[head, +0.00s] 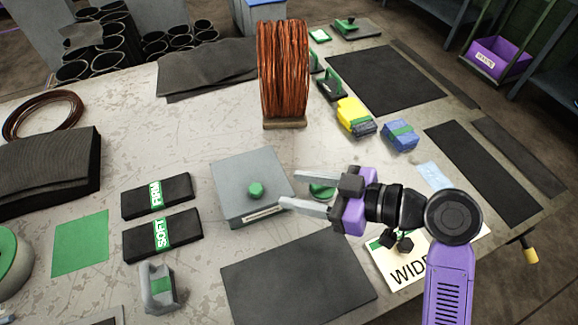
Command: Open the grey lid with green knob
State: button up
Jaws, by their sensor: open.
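The grey lid (237,174) is the flat top of a low grey box on the table, left of my gripper. The lid looks closed on the box. My gripper (288,189) is open and empty, with its two fingers pointing left. The fingertips are at the right edge of the box, a short way right of the knob. I cannot tell their exact height above the lid. A second green round thing (321,191) shows partly between the fingers.
A copper wire coil (284,70) stands behind the box. Black blocks marked FIRM (150,196) and SOFT (157,237) lie to its left. A dark mat (298,280) lies in front. A WIDE card (400,268) lies under my arm. Yellow (353,115) and blue (400,135) items lie behind my gripper.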

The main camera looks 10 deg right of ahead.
aim_at(261, 190)
jog(key=shift+n, duration=0.3)
jog(key=shift+s+f+x, duration=0.1)
jog(key=shift+s+x, duration=0.05)
jog(key=shift+x, duration=1.15)
jog(key=shift+s+f+x, duration=0.1)
jog(key=shift+s+x, duration=0.1)
jog(key=shift+x, duration=1.1)
jog(key=shift+s+f+x, duration=0.15)
jog(key=shift+x, duration=1.15)
jog(key=shift+a, duration=0.15)
grip_shut()
jog(key=shift+g, duration=0.3)
